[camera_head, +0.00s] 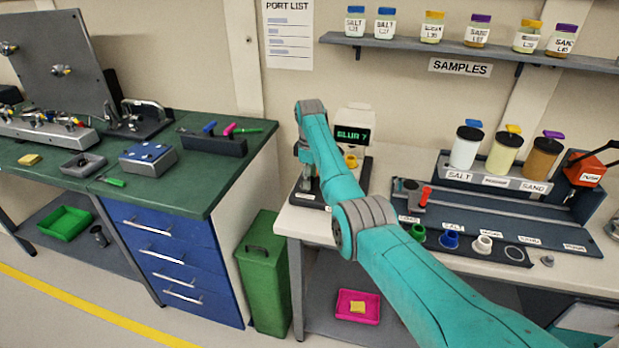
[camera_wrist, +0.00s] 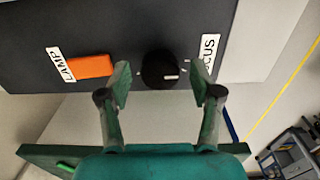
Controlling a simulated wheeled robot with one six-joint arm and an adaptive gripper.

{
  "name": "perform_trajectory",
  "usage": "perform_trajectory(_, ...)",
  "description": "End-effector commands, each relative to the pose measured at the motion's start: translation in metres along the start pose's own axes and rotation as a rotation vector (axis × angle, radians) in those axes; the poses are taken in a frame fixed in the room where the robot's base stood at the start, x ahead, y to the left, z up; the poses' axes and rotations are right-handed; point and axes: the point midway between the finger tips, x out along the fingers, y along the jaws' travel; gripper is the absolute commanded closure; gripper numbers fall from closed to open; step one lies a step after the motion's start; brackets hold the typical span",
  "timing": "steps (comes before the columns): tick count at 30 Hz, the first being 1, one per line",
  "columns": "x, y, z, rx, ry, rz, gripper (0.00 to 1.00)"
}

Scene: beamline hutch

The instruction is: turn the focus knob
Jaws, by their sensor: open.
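The focus knob (camera_wrist: 158,66) is round and black with a short white mark, on a dark panel (camera_wrist: 200,20) beside a FOCUS label (camera_wrist: 208,52). My gripper (camera_wrist: 160,81) is open, one finger on each side of the knob, with a visible gap to both. I cannot tell how deep the fingertips reach. In the head view, the device's display (camera_head: 353,135) reads BLUR 7 in green. My arm hides much of the device there, and the knob cannot be made out.
An orange LAMP switch (camera_wrist: 90,66) lies left of the knob in the wrist view. The sample dispenser rack (camera_head: 490,181) stands right of my arm on the bench, with a shelf of jars (camera_head: 400,43) above. A green workbench (camera_head: 200,180) stands to the left.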

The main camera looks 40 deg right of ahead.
Motion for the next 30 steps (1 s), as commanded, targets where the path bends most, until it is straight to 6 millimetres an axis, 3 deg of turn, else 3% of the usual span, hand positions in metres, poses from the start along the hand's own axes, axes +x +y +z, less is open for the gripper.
perform_trajectory(1,-0.0001,0.0,0.0,0.0,0.0,0.0,0.35)
perform_trajectory(6,-0.0003,0.0,0.0,0.0,0.0,0.0,0.78)
perform_trajectory(8,-0.0003,0.0,0.0,0.0,0.0,0.0,0.93)
perform_trajectory(9,-0.0003,0.0001,0.0,0.0,0.0,0.0,0.95)
perform_trajectory(20,-0.0004,0.0001,-0.0001,0.055,0.0,0.0,0.95)
perform_trajectory(30,-0.0004,0.0001,0.0,0.297,0.0,0.0,0.95)
